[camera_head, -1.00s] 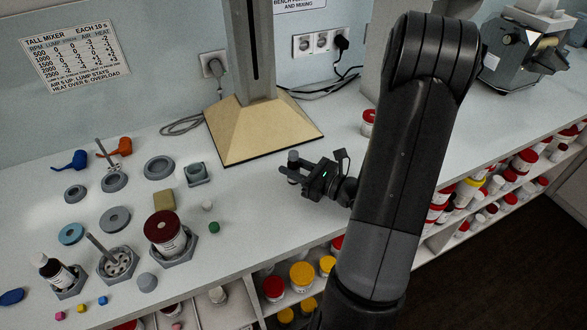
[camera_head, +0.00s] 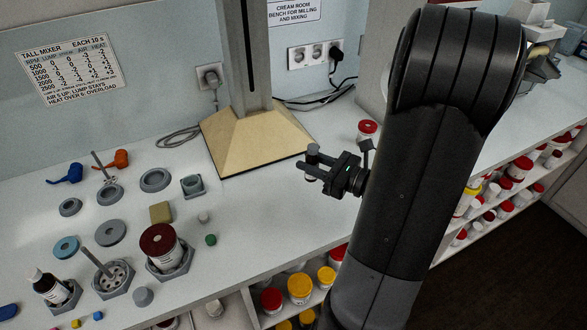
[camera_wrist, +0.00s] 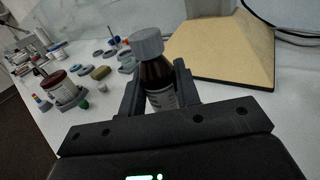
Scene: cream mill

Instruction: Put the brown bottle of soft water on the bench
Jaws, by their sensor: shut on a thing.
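My gripper (camera_head: 312,166) is shut on a brown bottle with a grey cap (camera_wrist: 155,72). The bottle stands upright between the two fingers in the wrist view, and its pale label is partly hidden by them. In the head view only the grey cap (camera_head: 313,149) and a little of the bottle show. The bench (camera_head: 255,215) is a white top below my gripper. I cannot tell whether the bottle's base touches it.
The beige mixer base (camera_head: 255,140) stands just behind my gripper. A tub with a dark red lid (camera_head: 160,245), grey rings and small coloured pieces fill the left. A red-lidded jar (camera_head: 367,130) stands behind my wrist. Bench space in front of the mixer base is clear.

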